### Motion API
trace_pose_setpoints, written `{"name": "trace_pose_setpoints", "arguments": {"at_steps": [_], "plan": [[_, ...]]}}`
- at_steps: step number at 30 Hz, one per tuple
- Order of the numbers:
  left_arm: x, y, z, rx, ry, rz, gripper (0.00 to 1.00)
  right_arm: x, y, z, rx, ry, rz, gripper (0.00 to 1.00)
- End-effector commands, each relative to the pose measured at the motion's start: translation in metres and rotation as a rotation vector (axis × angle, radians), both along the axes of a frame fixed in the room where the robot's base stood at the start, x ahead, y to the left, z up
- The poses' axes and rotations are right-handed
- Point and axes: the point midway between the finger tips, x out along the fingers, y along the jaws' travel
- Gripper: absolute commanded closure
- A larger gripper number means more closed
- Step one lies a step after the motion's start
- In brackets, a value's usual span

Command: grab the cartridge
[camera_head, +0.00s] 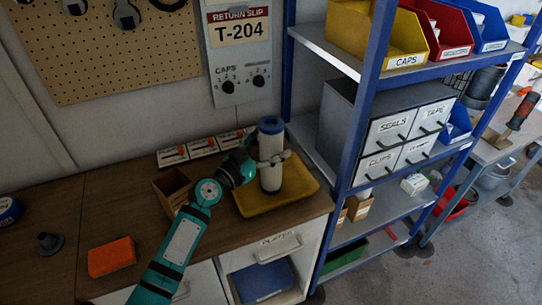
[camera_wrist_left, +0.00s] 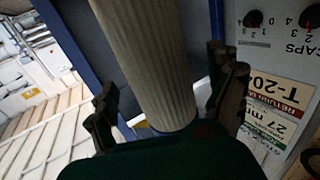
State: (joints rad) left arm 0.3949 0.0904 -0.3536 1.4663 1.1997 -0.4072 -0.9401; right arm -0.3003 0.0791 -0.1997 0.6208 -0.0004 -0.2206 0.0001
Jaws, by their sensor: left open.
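The cartridge (camera_head: 270,177) is a pale, ribbed cylinder with a blue cap. It stands upright in the yellow tray (camera_head: 300,190) on the wooden bench. In the left wrist view, the cartridge (camera_wrist_left: 152,60) runs between the two spread fingers of the left gripper (camera_wrist_left: 170,105). Gaps show between the fingers and the cartridge there, so the jaws are open around it. My right gripper is in neither view.
Small boxes (camera_head: 202,146) stand along the wall behind the tray. An open wooden box (camera_head: 173,190) and an orange block (camera_head: 111,257) are on the bench to the left. A blue-framed shelf (camera_head: 362,100) with bins and drawers stands close on the right.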

Motion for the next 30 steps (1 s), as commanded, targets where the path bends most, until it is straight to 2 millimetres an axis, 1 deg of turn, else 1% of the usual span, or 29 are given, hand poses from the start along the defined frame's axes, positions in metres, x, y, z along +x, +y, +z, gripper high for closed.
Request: {"name": "trace_pose_setpoints", "arguments": {"at_steps": [1, 3, 11, 30], "plan": [[0.0051, -0.0044, -0.0018, -0.002, 0.001, 0.000, 0.09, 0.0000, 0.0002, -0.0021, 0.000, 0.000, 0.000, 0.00], [0.0090, -0.0073, -0.0015, -0.001, 0.001, 0.000, 0.09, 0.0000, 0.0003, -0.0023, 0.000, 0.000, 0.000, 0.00], [0.0103, -0.0084, -0.0018, 0.001, 0.001, 0.000, 0.09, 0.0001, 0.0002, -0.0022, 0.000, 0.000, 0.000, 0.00], [0.0100, -0.0083, -0.0020, 0.001, 0.002, 0.000, 0.93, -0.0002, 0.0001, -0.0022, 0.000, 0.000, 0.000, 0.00]]}}
